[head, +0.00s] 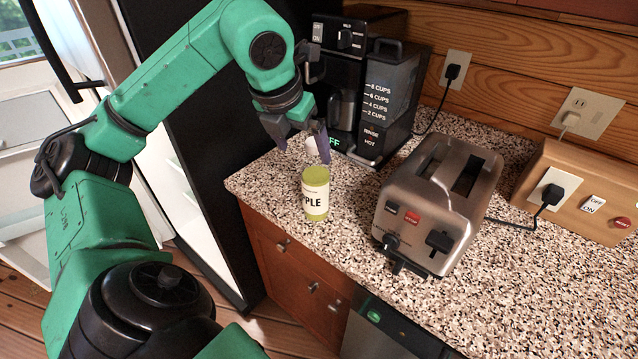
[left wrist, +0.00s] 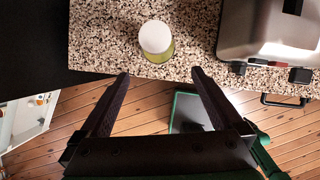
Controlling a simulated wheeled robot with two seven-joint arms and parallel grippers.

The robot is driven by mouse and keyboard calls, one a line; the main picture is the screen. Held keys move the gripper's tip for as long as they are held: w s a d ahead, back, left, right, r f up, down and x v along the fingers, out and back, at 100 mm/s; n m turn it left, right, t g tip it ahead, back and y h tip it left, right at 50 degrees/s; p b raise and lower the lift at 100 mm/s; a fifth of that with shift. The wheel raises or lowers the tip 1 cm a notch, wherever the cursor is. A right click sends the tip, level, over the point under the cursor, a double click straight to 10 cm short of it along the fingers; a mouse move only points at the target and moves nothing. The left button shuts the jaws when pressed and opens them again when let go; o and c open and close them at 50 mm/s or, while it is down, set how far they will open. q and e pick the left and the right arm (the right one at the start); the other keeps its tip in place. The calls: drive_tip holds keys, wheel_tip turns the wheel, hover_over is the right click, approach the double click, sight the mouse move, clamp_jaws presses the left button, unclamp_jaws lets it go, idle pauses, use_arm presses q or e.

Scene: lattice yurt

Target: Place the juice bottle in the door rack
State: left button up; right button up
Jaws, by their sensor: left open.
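The juice bottle (head: 315,201) stands upright on the speckled counter near its front-left corner. It is yellow-green with a white cap and a white label reading "PLE". My right gripper is out of view.
A steel toaster (head: 438,205) stands right of the bottle, and a black coffee maker (head: 365,90) behind it. A tall black cabinet side (head: 205,110) with a white interior borders the counter's left. Drawers (head: 290,262) lie below the counter edge.

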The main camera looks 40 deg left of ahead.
sight(314, 175)
use_arm(q)
drive_tip(key=x, duration=1.2)
drive_tip(key=shift+w+a, duration=0.2)
drive_tip(key=shift+w, duration=0.05)
drive_tip(key=c, duration=1.5)
clamp_jaws()
drive_tip(key=shift+r, duration=0.15)
